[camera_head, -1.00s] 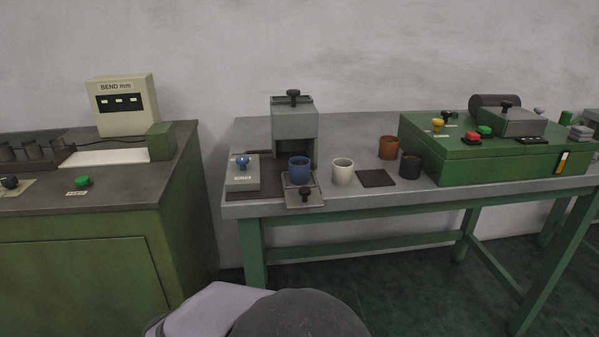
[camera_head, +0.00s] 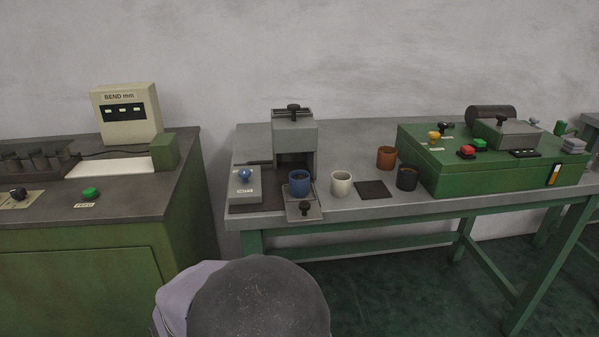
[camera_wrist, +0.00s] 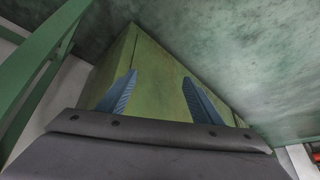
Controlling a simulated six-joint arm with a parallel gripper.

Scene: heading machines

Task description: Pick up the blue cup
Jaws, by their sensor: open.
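The blue cup (camera_head: 299,183) stands upright on the grey table, at the mouth of a small grey box-shaped machine (camera_head: 294,137), over its lowered front plate. My gripper (camera_wrist: 160,88) shows in the wrist view with its two blue fingers apart and nothing between them. The wrist view faces a green cabinet side and the floor, and no cup is in it. In the head view a rounded dark part of my arm shows at the bottom, well below the table edge, and the fingers are hidden there.
A white cup (camera_head: 341,183) is close right of the blue one, then a dark square pad (camera_head: 374,190), a black cup (camera_head: 407,178) and a brown cup (camera_head: 386,157). A control box with a blue knob (camera_head: 244,186) is on the left. A green machine (camera_head: 470,167) fills the table's right.

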